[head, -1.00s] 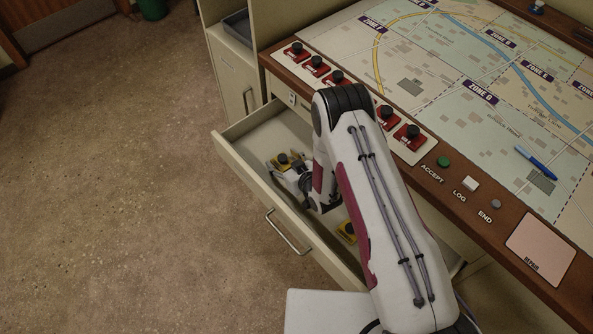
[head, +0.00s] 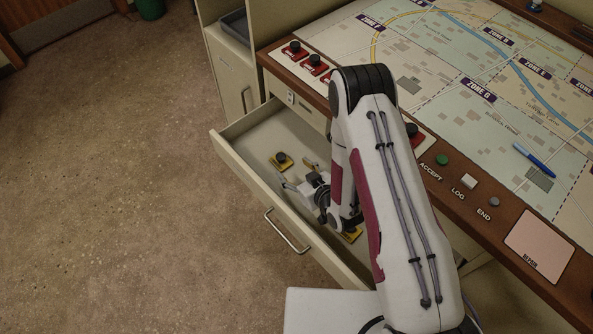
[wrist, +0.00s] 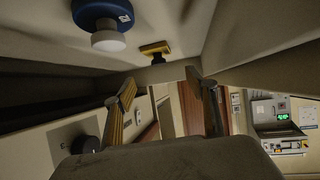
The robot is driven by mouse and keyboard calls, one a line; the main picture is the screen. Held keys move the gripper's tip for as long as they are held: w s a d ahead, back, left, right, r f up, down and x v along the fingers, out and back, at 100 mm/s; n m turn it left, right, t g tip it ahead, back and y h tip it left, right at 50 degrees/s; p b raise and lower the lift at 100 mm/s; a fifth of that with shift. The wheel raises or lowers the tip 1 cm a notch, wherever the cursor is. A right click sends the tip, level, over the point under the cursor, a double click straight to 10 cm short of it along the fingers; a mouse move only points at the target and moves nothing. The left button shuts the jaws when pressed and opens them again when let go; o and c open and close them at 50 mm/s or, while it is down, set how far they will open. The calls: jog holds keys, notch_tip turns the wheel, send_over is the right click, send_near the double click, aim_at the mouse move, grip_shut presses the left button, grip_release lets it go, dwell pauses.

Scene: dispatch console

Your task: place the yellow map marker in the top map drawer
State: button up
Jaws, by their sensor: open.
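A yellow map marker (head: 283,161) with a dark knob lies on the floor of the open drawer (head: 232,151), towards its far left end. Another yellow marker (head: 352,235) lies nearer, partly hidden by my arm. My gripper (head: 294,172) is inside the drawer, open and empty, with its fingertips a short way from the far marker. In the wrist view, a yellow marker (wrist: 155,48) shows beyond the open fingers (wrist: 160,86), apart from them.
A blue round piece with a white knob (wrist: 97,14) shows close by in the wrist view. The drawer front with its handle (head: 287,232) stands beside my gripper. The console edge (head: 480,197) overhangs the right side. Red-based markers (head: 316,63) stand on the console.

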jog(key=shift+s+d+r, duration=0.15)
jog(key=shift+s+d, duration=0.05)
jog(key=shift+s, duration=0.1)
jog(key=shift+r, duration=0.1)
dwell(0.7)
